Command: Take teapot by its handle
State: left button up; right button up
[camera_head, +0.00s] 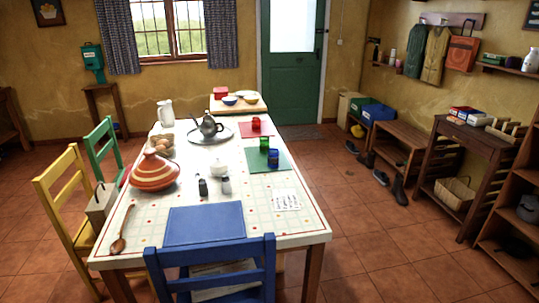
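A grey metal teapot (209,125) stands upright on a round metal tray (222,137) towards the far end of the white dining table (142,228). Its handle looks to arch over the top, but is too small to make out clearly. Neither of my grippers shows in the head view.
A white pitcher (166,113) and an egg basket stand left of the tray. A striped orange tagine (154,172), a white lidded pot (220,168) and cups on mats are nearer. Blue (212,268), yellow (68,205) and green chairs surround the table.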

aim_at(208, 127)
jog(key=i+l+z, duration=0.25)
jog(key=l+z, duration=0.15)
jog(key=i+l+z, duration=0.6)
jog(key=z, duration=0.15)
jog(key=i+l+z, duration=0.1)
jog(key=i+z, duration=0.3)
jog(key=i+l+u, duration=0.1)
jog(key=i, duration=0.4)
jog(key=i+l+u, duration=0.1)
jog(key=i, duration=0.45)
jog(key=i+j+u, duration=0.1)
jog(key=i+u, duration=0.2)
jog(key=u, duration=0.15)
jog(key=i+u, duration=0.25)
jog(key=u, duration=0.25)
jog(key=i+l+u, duration=0.1)
jog(key=i+u, duration=0.2)
jog(key=u, duration=0.15)
jog(key=i+l+u, duration=0.2)
jog(key=u, duration=0.3)
jog(key=i, duration=0.1)
